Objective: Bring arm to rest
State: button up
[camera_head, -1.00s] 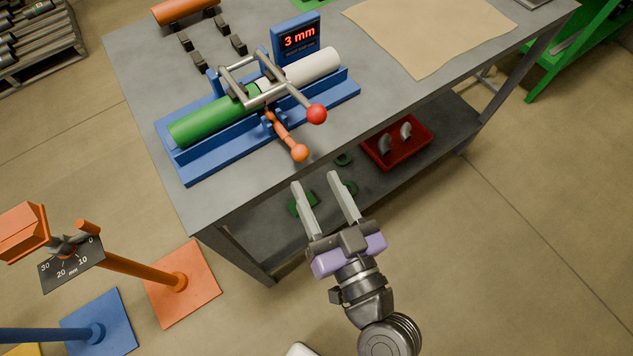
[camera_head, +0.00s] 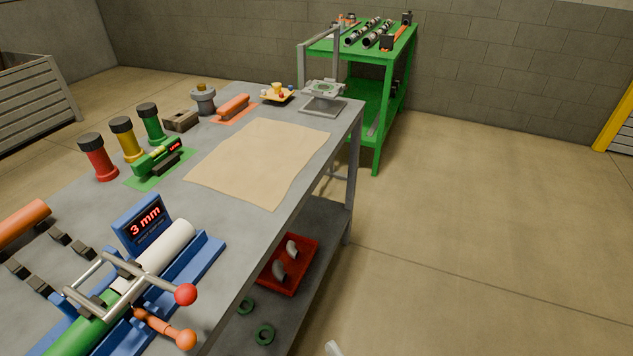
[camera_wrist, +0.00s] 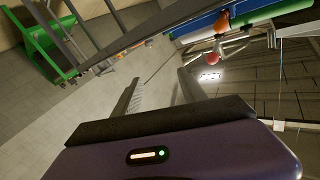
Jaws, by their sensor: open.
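My gripper (camera_wrist: 160,92) shows in the wrist view with its two grey fingers spread apart and nothing between them. In the head view only a pale tip, likely of one finger, shows at the bottom edge. The grey workbench (camera_head: 232,112) stands to the left of it. A blue clamp fixture (camera_head: 205,262) on the bench holds a green (camera_head: 75,338) and a white cylinder (camera_head: 168,246) end to end. Its display (camera_head: 143,222) reads 3 mm. The fixture's red knob (camera_head: 185,294) and orange knob (camera_head: 186,339) stick out toward the bench edge.
A brown sheet (camera_head: 260,160), coloured canisters (camera_head: 97,157) and a grey stand (camera_head: 322,105) are on the bench. A green cart (camera_head: 378,110) stands behind. The floor at right is clear.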

jog(key=s+d+f+m+h, duration=0.1)
jog(key=s+d+m+h, duration=0.3)
jog(key=s+d+h, duration=0.5)
jog(key=s+d, duration=0.8)
jog(key=d, duration=0.2)
jog(key=shift+s+d+f+g+h, duration=0.2)
jog(key=shift+s+g+h, duration=0.1)
jog(key=shift+s, duration=0.05)
